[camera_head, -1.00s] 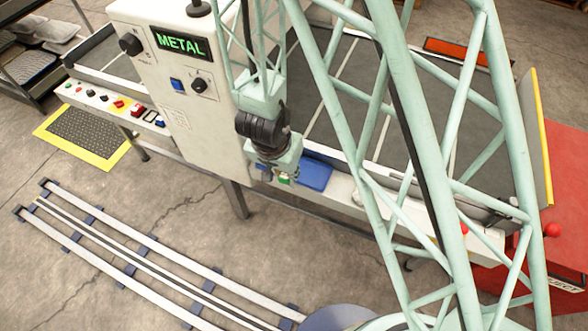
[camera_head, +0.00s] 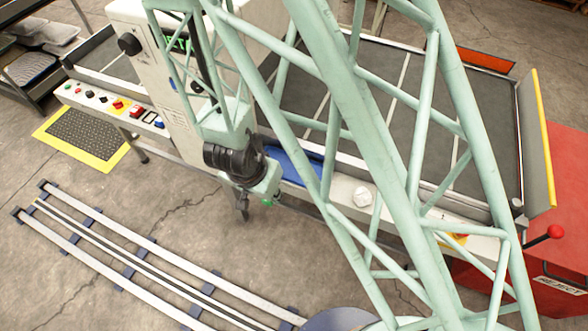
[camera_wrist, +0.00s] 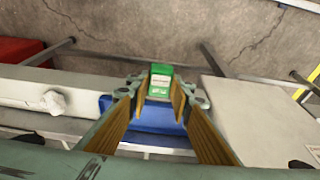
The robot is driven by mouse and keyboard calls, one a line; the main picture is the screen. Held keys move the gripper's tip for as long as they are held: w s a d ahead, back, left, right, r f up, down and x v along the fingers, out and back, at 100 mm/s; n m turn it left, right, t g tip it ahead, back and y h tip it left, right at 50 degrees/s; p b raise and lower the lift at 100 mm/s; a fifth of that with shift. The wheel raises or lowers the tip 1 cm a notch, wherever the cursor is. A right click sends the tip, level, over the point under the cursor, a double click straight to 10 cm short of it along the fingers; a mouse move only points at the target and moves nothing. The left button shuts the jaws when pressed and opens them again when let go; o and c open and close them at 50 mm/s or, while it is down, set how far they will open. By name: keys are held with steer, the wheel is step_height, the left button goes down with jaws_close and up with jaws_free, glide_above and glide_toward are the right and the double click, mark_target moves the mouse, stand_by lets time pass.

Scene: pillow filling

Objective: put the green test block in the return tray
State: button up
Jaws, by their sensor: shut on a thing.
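The green test block (camera_wrist: 161,74), with a pale label, is held between the fingertips of my gripper (camera_wrist: 160,88) in the wrist view. In the head view a small green part of the block (camera_head: 267,202) shows at my gripper (camera_head: 258,203), in front of the machine's edge. The blue tray, which looks like the return tray (camera_head: 296,160), sits on the machine's front ledge, partly hidden by my arm. In the wrist view the tray (camera_wrist: 150,122) lies behind and below the block in the picture. The block appears apart from the tray, out over the floor side.
A white knob (camera_head: 362,196) stands on the ledge right of the tray. The tall control cabinet (camera_head: 135,75) is close to the left of my arm. A red reject bin (camera_head: 560,255) with a lever stands at the right. The floor in front is clear around the rails (camera_head: 150,262).

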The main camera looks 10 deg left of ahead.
steer(key=shift+w, duration=0.1)
steer(key=shift+w+d+f+p, duration=0.1)
steer(key=shift+w+d+f, duration=0.35)
steer(key=shift+w, duration=1.9)
steer(key=shift+w+d+p, duration=0.1)
steer(key=shift+w+d, duration=0.6)
steer(key=shift+w, duration=1.65)
steer(key=shift+w+d+f+p, duration=0.1)
steer(key=shift+w+d+f, duration=0.35)
steer(key=shift+w, duration=1.9)
steer(key=shift+d+r, duration=0.15)
steer(key=shift+r, duration=0.05)
steer(key=shift+w+d, duration=0.15)
steer(key=shift+w, duration=0.35)
steer(key=shift+w+f, duration=0.2)
steer(key=shift+f, duration=0.05)
steer(key=shift+f+b, duration=1.2)
steer(key=shift+f, duration=0.4)
steer(key=shift+s+f, duration=0.1)
steer(key=shift+f, duration=0.05)
steer(key=o, duration=0.9)
